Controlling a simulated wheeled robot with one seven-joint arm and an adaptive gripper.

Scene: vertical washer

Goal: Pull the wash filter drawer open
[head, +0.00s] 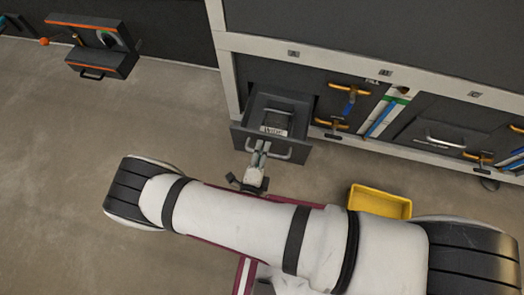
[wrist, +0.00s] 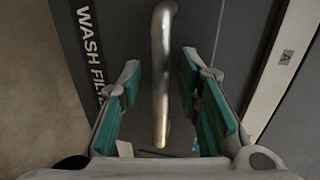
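The wash filter drawer (head: 292,106) is a dark grey box that stands out from the white-framed machine front. Its open top and inside show in the head view, with a white label near its front edge. Its metal bar handle (head: 283,155) is on the front face. In the wrist view the handle (wrist: 162,75) runs upright in the picture between my fingers, and the label "WASH FIL" (wrist: 90,45) is at the left. My gripper (head: 261,146) is at the handle, also seen in the wrist view (wrist: 160,62). Its teal-padded fingers are apart, one each side of the bar, with visible gaps.
A yellow bin (head: 380,201) stands on the floor at the right of the drawer. Orange-handled valves (head: 349,90) and another handled drawer (head: 440,139) are to the right. A dark box with orange trim (head: 95,50) is at the upper left. The floor at left is clear.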

